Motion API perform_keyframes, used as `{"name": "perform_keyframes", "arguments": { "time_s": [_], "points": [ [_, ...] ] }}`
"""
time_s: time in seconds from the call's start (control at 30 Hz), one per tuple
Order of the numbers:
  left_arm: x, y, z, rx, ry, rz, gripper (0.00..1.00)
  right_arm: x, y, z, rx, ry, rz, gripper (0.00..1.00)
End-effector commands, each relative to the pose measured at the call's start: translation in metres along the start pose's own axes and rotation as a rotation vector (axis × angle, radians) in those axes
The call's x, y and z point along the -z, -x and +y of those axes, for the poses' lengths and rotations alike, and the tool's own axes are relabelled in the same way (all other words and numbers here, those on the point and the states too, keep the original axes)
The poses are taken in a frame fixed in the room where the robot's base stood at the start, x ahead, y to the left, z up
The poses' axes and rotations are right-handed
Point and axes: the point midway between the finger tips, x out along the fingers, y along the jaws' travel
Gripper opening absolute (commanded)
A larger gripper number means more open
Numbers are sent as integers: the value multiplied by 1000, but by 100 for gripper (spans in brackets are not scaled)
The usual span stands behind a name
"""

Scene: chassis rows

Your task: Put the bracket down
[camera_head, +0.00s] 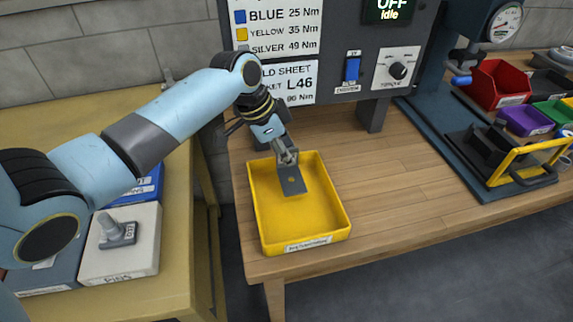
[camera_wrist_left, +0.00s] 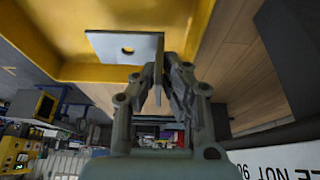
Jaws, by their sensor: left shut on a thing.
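The bracket (camera_head: 292,181) is a grey metal angle with a hole in its flat plate. My left gripper (camera_head: 287,158) is shut on its upright flange. The flat plate is over the back part of the yellow tray (camera_head: 318,215), inside its outline in the head view. The wrist view shows the bracket (camera_wrist_left: 108,46) with its flange between the fingers of the left gripper (camera_wrist_left: 164,75) and the yellow tray (camera_wrist_left: 50,62) behind the plate. I cannot tell whether the plate touches the tray floor. My right gripper is not in view.
The tray sits at the left end of the wooden bench (camera_head: 400,185). The bench right of it is clear up to a dark fixture with a yellow frame (camera_head: 530,158). Behind the tray stands a torque panel (camera_head: 290,80). A white bin (camera_head: 135,255) stands on the left table.

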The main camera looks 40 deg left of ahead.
Motion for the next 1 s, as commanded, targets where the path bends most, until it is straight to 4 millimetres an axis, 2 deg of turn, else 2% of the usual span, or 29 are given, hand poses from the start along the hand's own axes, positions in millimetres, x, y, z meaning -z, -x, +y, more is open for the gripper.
{"name": "perform_keyframes", "arguments": {
  "time_s": [0.2,0.53,0.57,0.7,1.0],
  "points": [
    [-13,-30,1,-2,1,-2,0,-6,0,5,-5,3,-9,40],
    [-14,-33,1,-1,0,-2,0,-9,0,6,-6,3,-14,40],
    [-14,-33,1,-1,0,-2,10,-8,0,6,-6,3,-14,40],
    [-14,-33,1,-1,0,-2,28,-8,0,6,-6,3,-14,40],
    [-14,-31,1,-1,-1,-2,29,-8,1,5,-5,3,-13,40]
  ]
}}
